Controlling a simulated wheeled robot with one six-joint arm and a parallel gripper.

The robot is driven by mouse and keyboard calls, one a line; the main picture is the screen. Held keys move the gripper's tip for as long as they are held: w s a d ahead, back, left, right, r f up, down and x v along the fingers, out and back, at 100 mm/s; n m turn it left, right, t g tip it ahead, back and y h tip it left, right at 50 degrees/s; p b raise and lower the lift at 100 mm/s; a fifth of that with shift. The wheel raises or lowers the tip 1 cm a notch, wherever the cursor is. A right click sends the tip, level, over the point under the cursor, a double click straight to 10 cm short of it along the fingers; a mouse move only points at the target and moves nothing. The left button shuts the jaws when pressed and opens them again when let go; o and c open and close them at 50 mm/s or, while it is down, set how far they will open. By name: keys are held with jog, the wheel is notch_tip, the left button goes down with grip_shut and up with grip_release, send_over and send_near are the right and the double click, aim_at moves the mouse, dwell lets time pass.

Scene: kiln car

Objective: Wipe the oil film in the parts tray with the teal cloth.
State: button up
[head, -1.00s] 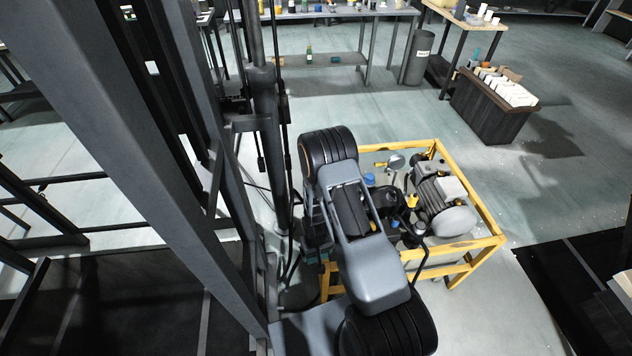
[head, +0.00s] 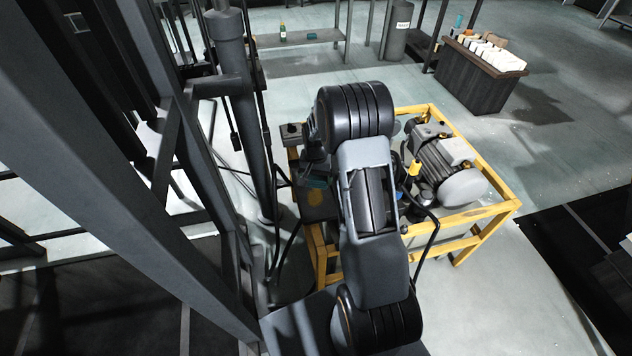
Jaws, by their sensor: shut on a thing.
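The teal cloth (head: 317,183) shows as a small patch just left of my arm. My gripper (head: 316,170) is largely hidden behind my arm's links; it is shut on the cloth, over or at the parts tray. The dark parts tray (head: 312,198) is on the left end of the yellow-framed bench, partly covered by my arm. An amber patch, the oil film (head: 323,217), shows in it below the cloth. Whether the cloth touches the tray floor, I cannot tell.
A motor and pump unit (head: 445,170) fills the right of the yellow frame (head: 487,212). A grey post (head: 238,110) and hoses stand close to the left.

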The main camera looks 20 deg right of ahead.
jog(key=shift+s+a, duration=0.1)
jog(key=shift+s, duration=0.05)
dwell(0.3)
jog(key=shift+f, duration=0.15)
jog(key=b, duration=0.4)
send_over(313, 191)
jog(key=s, duration=0.3)
jog(key=shift+w+f, duration=0.1)
jog(key=shift+f, duration=2.35)
jog(key=shift+w+d, duration=0.2)
jog(key=shift+w, duration=1.05)
jog(key=shift+w+d, duration=0.15)
jog(key=shift+w, duration=1.1)
jog(key=shift+w+d, duration=0.2)
jog(key=shift+w, duration=1.05)
jog(key=shift+f+b, duration=0.7)
jog(key=shift+f, duration=0.15)
jog(key=shift+s, duration=0.1)
jog(key=shift+s+a+p, duration=0.2)
jog(key=shift+s+a, duration=0.05)
jog(key=shift+s, duration=0.85)
jog(key=shift+s+a+p, duration=0.15)
jog(key=shift+s+a, duration=0.05)
jog(key=shift+s, duration=0.9)
